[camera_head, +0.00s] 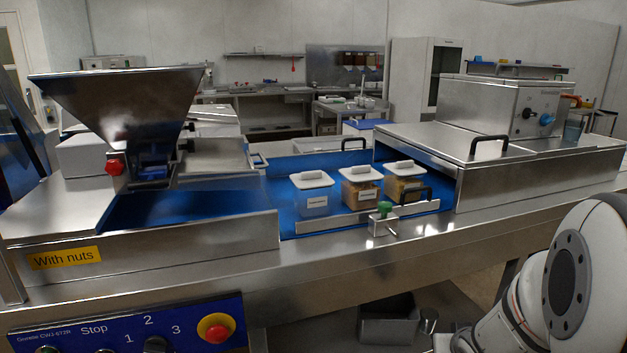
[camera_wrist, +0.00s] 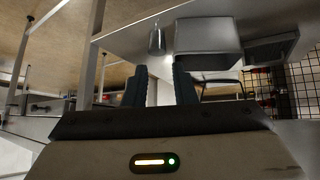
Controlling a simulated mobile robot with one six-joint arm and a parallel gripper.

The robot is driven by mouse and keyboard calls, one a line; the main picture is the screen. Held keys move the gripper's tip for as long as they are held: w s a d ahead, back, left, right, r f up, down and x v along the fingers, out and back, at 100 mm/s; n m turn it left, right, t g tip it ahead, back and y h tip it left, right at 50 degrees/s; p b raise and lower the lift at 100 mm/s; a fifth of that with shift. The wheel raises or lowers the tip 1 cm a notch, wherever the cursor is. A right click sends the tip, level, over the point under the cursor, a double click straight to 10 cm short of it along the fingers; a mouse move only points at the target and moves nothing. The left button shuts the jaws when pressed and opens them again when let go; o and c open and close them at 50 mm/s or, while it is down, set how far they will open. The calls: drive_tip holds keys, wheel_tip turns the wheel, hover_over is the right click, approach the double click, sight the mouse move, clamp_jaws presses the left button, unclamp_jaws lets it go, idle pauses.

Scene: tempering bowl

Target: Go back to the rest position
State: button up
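My gripper (camera_wrist: 160,88) shows in the wrist view, with its two dark fingers apart and nothing visible between them. Past the fingers in that view are a metal cup (camera_wrist: 157,40) and a grey metal box (camera_wrist: 207,42) on a metal surface. In the head view, part of my arm shows at the lower right, and the gripper itself is out of that picture.
A steel hopper (camera_head: 125,105) stands over the belt at the left. A steel cover (camera_head: 560,160) spans the belt at the right. A small green-knobbed valve (camera_head: 384,212) sits on the front rail. A control panel (camera_head: 130,330) with a red button faces the front. A metal bin (camera_head: 388,325) stands below.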

drive_tip(key=s+a+r+g+y+p, duration=0.1)
drive_tip(key=s+a+r+g+p, duration=0.1)
drive_tip(key=s+a+r+p, duration=0.2)
drive_tip(key=s+a+r+n+g+p, duration=0.1)
drive_tip(key=s+a+r+g+p, duration=0.2)
drive_tip(key=s+a+r, duration=0.7)
wheel_tip(320, 180, up, 6)
drive_tip(key=shift+s+f+y+p, duration=0.25)
drive_tip(key=shift+s+y+p, duration=0.25)
drive_tip(key=shift+p, duration=0.7)
drive_tip(key=shift+s+a, duration=0.1)
